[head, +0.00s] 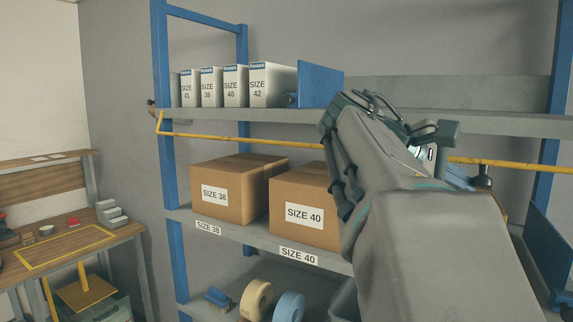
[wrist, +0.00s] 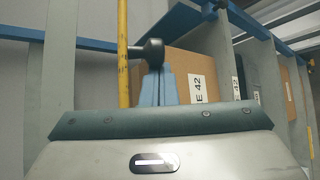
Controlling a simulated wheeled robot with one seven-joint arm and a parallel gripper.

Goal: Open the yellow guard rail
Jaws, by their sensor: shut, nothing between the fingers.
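The yellow guard rail (head: 245,141) runs across the front of the blue rack, above the cartons on the middle shelf. My arm hides part of its length. A black knob (head: 483,180) sits by the rail on the right. In the wrist view the rail (wrist: 123,60) stands upright in the picture, and the knob (wrist: 150,50) sticks out from it to the right. My gripper (wrist: 158,84) is shut and empty, its blue fingertips close to the knob. I cannot tell whether they touch it. In the head view the gripper is mostly hidden behind my arm.
Cartons marked SIZE 38 (head: 231,188) and SIZE 40 (head: 300,204) stand behind the rail. White boxes (head: 272,86) stand on the upper shelf. Blue uprights (head: 170,180) frame the rack. A wooden workbench (head: 70,255) is at the left.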

